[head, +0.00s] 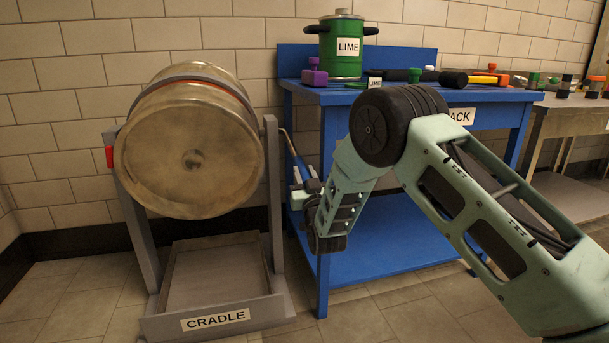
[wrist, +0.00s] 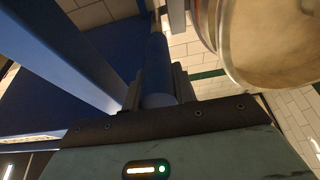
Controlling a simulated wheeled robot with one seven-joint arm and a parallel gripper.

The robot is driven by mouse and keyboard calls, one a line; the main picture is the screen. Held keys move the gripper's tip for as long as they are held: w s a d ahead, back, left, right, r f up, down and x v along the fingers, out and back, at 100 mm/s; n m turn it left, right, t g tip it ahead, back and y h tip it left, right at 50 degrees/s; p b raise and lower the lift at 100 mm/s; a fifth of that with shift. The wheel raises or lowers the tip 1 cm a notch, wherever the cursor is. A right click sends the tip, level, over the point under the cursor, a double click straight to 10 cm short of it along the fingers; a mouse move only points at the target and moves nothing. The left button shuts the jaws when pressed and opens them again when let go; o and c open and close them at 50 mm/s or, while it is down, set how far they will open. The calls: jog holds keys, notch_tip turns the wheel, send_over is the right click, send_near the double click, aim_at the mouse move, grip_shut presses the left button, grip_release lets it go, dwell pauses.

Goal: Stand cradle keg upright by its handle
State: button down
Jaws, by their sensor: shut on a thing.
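The cradle keg (head: 188,150) is a tarnished metal drum held on its side between the grey posts of the cradle (head: 213,318). Its round end faces my head camera, and an orange-brown band circles it behind. A blue handle (head: 297,160) on a thin bent rod sits just right of the right post. My gripper is shut on this handle, which runs between the fingers (wrist: 158,92) in the wrist view. The keg's edge also shows in the wrist view (wrist: 272,45).
A blue bench (head: 390,95) stands close on the right, its leg near my forearm. It carries a green LIME pot (head: 341,50) and several tools. A second bench (head: 570,110) is further right. The tiled wall is behind; floor in front is clear.

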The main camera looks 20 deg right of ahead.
notch_tip(320, 180, up, 14)
jog(key=g+p, duration=0.5)
jog(key=p, duration=1.3)
jog(key=shift+w+r+g, duration=0.15)
jog(key=shift+w+g, duration=0.25)
jog(key=c, duration=1.1)
grip_release()
jog(key=s, duration=0.5)
jog(key=s+r+p, duration=0.1)
jog(key=s, duration=0.5)
jog(key=s+r, duration=0.1)
jog(key=s, duration=0.5)
jog(key=shift+s+p, duration=0.15)
jog(key=shift+p, duration=0.25)
